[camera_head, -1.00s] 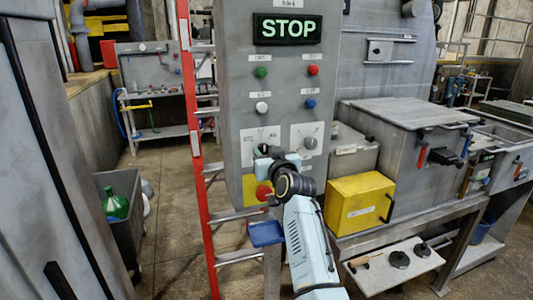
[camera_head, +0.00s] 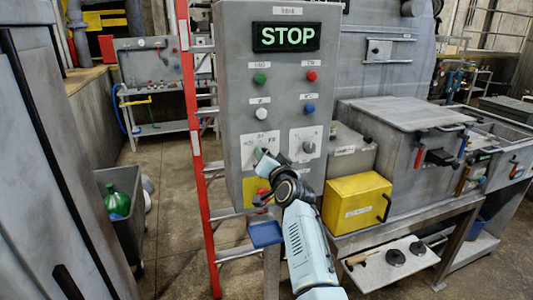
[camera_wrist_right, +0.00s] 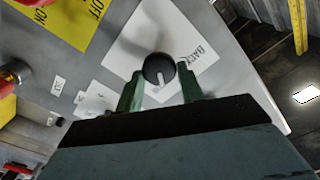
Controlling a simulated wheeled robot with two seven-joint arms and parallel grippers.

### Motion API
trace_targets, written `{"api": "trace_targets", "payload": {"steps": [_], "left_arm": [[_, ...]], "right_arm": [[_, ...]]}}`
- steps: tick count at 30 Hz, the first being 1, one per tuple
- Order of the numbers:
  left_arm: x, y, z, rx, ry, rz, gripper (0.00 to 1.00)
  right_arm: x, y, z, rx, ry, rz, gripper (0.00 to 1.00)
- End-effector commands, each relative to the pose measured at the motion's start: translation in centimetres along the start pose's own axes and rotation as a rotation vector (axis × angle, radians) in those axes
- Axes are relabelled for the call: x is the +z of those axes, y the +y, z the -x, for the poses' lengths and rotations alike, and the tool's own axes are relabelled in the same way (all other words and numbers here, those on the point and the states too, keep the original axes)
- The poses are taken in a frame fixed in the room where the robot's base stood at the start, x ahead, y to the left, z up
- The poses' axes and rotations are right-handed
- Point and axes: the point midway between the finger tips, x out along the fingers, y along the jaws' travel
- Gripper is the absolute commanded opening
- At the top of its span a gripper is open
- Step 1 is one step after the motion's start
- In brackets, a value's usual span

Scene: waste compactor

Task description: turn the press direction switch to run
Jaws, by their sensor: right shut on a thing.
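The grey control panel (camera_head: 285,85) has two rotary switches on white plates. My right gripper (camera_head: 262,156) is at the left switch and hides most of its knob; the plate (camera_head: 248,142) shows around it. In the right wrist view, the dark round knob (camera_wrist_right: 158,68) with a white pointer line sits between the green fingers of my right gripper (camera_wrist_right: 160,82), shut on it. The pointer line points toward the gripper's palm. The right switch (camera_head: 308,147) is free. My left gripper is not in view.
A lit STOP display (camera_head: 286,37) tops the panel, above green, red, white and blue buttons. A red button on a yellow plate (camera_head: 250,188) is just below my gripper. A red ladder (camera_head: 197,150) stands left; a yellow box (camera_head: 357,201) sits right.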

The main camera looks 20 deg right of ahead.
Motion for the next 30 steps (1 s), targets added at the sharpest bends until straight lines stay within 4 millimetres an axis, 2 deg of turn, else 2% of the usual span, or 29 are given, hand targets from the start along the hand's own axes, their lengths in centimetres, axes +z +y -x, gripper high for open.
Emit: {"api": "trace_targets", "payload": {"steps": [12, 30], "left_arm": [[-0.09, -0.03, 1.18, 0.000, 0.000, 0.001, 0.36], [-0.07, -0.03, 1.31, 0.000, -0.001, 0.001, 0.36]], "right_arm": [[-0.01, 0.06, 0.00, 0.000, 0.000, -0.230, 0.15], [0.03, 0.11, 0.00, 0.000, 0.000, -0.278, 0.15]]}}
